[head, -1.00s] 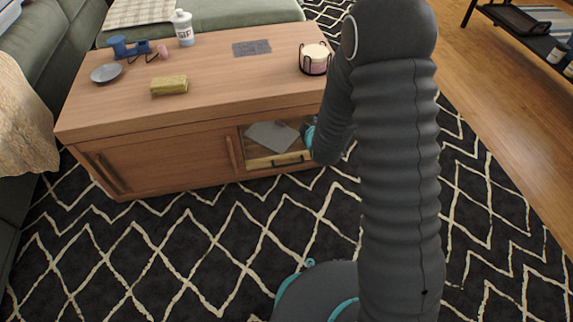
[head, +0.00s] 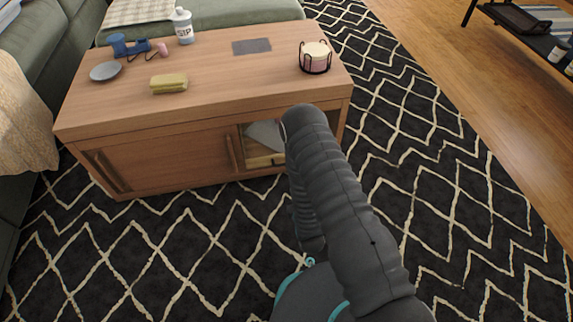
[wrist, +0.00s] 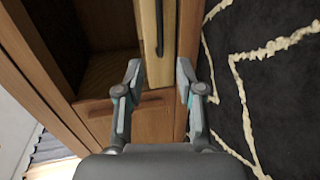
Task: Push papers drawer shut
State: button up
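The papers drawer (head: 262,161) has a light wood front and sits low in the open right bay of the wooden cabinet (head: 180,110). Grey-white papers (head: 264,134) show above its front; my arm hides its right part. In the wrist view the drawer front (wrist: 152,65) runs upright with a dark bar handle (wrist: 160,25). My gripper (wrist: 159,72) is open, with one finger on each side of the drawer front's near end in that view. I cannot tell whether either finger touches it. In the head view my arm hides the gripper.
The cabinet top holds a white bottle (head: 183,27), a yellow block (head: 169,83), a grey dish (head: 105,71) and a candle in a wire holder (head: 315,57). A sliding door (head: 185,158) covers the middle front. Patterned rug (head: 190,250) lies clear in front.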

jog(key=b+x, duration=0.1)
jog(key=x, duration=1.2)
jog(key=shift+w+a, duration=0.15)
jog(key=shift+w, duration=0.2)
grip_shut()
